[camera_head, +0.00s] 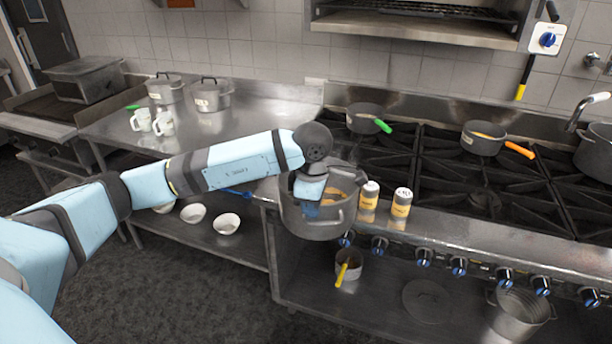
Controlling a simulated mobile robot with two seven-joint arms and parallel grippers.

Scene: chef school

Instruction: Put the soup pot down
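The soup pot (345,212) is a large grey metal pot with orange contents showing inside. It is at the front edge where the steel counter meets the stove. Its lower part overlaps the front edge in the view, and I cannot tell whether it rests on anything. My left gripper (307,207) points down at the left side of the pot, at or inside its rim. Its fingertips are hard to make out, so I cannot tell whether they are closed on the pot. My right gripper is not in view.
Two shakers (369,196) stand right of the pot on the stove's front ledge. A green-handled pan (364,117) and an orange-handled pan (483,138) sit on the burners. The steel counter (255,115) has free room beside two lidded pots (210,96) and white mugs (163,124).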

